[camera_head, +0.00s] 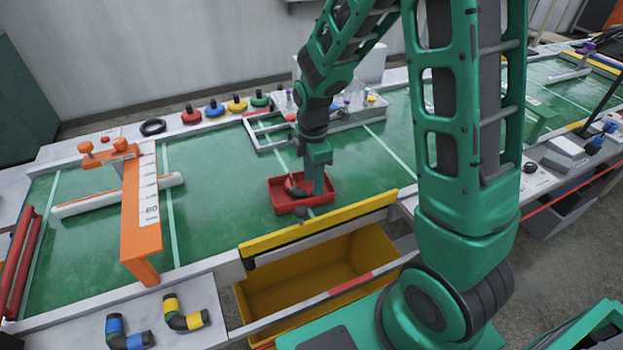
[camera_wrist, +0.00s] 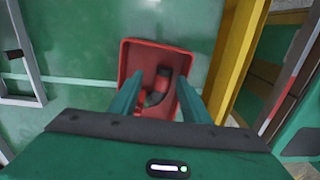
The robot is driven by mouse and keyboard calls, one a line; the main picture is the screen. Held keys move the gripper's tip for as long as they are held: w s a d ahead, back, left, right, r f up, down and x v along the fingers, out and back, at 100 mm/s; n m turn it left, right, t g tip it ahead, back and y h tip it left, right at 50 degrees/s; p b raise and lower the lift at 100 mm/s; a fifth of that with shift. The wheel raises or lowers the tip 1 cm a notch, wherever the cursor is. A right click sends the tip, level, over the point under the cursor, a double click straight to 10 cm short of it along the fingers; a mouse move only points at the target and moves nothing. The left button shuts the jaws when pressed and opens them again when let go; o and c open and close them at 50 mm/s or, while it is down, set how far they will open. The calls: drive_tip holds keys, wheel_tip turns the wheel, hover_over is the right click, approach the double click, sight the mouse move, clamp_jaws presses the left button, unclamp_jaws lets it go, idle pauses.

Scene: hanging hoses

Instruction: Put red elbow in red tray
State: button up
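The red tray (camera_head: 326,190) sits on the green table top near the yellow front rail. It also shows in the wrist view (camera_wrist: 128,62). The red elbow (camera_head: 294,187), dark with red ends, lies inside the tray, toward its left side in the head view. In the wrist view the elbow (camera_wrist: 157,92) shows between and beyond the fingers. My gripper (camera_head: 318,190) points down over the right part of the tray. In the wrist view its fingers (camera_wrist: 160,92) are apart, with gaps beside the elbow, and hold nothing.
A yellow rail (camera_head: 320,225) and an open yellow bin (camera_head: 310,270) lie in front of the tray. An orange gantry (camera_head: 140,215) stands at left. Blue and yellow elbows (camera_head: 185,315) lie front left. Several coloured knobs (camera_head: 214,108) line the back.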

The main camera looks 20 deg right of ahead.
wheel_tip(320, 180, up, 18)
drive_tip(key=shift+f, duration=0.15)
idle(1.2)
idle(0.4)
drive_tip(key=s+d+f+m, duration=0.1)
drive_tip(key=s+d+m, duration=0.6)
drive_tip(key=s+m, duration=0.5)
drive_tip(key=s+d+m, duration=0.7)
drive_tip(key=s+m, duration=0.4)
drive_tip(key=s, duration=0.2)
drive_tip(key=shift+s+d+f+m, duration=0.3)
drive_tip(key=shift+s+f+m, duration=0.1)
